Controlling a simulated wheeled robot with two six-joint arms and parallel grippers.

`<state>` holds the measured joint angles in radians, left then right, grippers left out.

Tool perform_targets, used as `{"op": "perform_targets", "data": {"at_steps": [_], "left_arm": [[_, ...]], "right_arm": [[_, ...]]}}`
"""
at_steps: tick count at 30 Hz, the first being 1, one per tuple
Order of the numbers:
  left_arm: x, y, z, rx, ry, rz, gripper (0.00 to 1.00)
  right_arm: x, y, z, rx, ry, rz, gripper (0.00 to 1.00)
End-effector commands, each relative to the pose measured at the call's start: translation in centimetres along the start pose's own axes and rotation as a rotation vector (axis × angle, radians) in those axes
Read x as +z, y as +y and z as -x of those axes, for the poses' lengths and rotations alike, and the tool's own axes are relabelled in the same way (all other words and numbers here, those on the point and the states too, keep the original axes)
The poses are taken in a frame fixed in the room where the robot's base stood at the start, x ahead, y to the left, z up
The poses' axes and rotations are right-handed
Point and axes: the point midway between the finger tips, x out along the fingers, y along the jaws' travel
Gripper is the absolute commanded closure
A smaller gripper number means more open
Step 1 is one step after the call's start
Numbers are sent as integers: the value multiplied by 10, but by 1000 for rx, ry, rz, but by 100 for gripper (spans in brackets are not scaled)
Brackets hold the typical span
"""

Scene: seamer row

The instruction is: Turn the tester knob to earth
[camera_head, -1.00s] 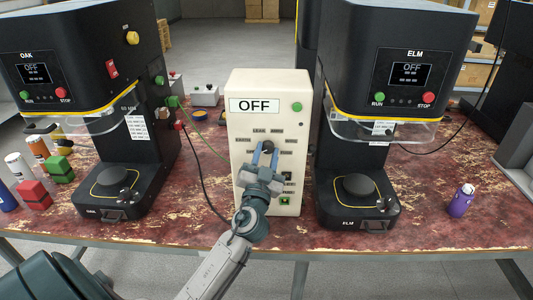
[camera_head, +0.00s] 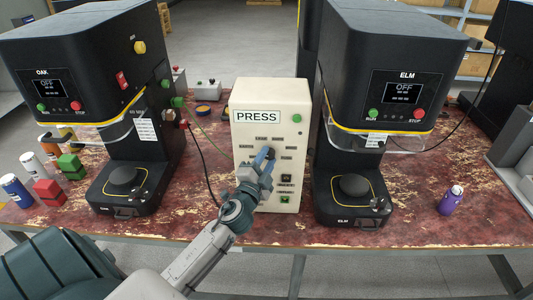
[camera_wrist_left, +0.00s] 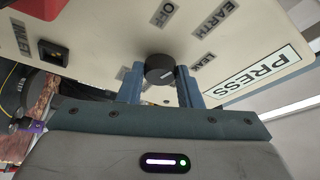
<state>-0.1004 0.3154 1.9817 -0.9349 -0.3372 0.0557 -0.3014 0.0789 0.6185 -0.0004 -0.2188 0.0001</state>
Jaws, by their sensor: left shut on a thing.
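The cream tester box (camera_head: 270,92) stands upright on the table between two black machines. Its display (camera_head: 256,116) reads PRESS. My left gripper (camera_head: 264,158) reaches its front panel and is shut on the dark round knob (camera_wrist_left: 159,67), with one finger on each side. In the left wrist view, the labels EARTH (camera_wrist_left: 215,18), OFF (camera_wrist_left: 165,12) and LEAK (camera_wrist_left: 203,60) surround the knob. A short pale mark shows on the knob, but I cannot tell which label it points at. My right gripper is out of view.
The OAK machine (camera_head: 75,40) stands left of the tester, and the ELM machine (camera_head: 390,45) close on its right. A black cable (camera_head: 203,165) and a green one hang left of the tester. A purple bottle (camera_head: 451,201) stands at the right; cans and blocks are at the left.

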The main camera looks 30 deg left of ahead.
Motion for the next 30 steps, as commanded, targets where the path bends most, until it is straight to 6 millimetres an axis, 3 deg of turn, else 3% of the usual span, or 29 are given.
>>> {"op": "perform_targets", "data": {"at_steps": [17,18,21,30], "left_arm": [[0,1,0,15,0,-32,91],[0,1,0,15,0,-32,65],[0,1,0,14,0,-32,47],[0,1,2,14,0,-32,47]], "right_arm": [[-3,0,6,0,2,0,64],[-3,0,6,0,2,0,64],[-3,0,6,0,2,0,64],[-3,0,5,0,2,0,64]]}}
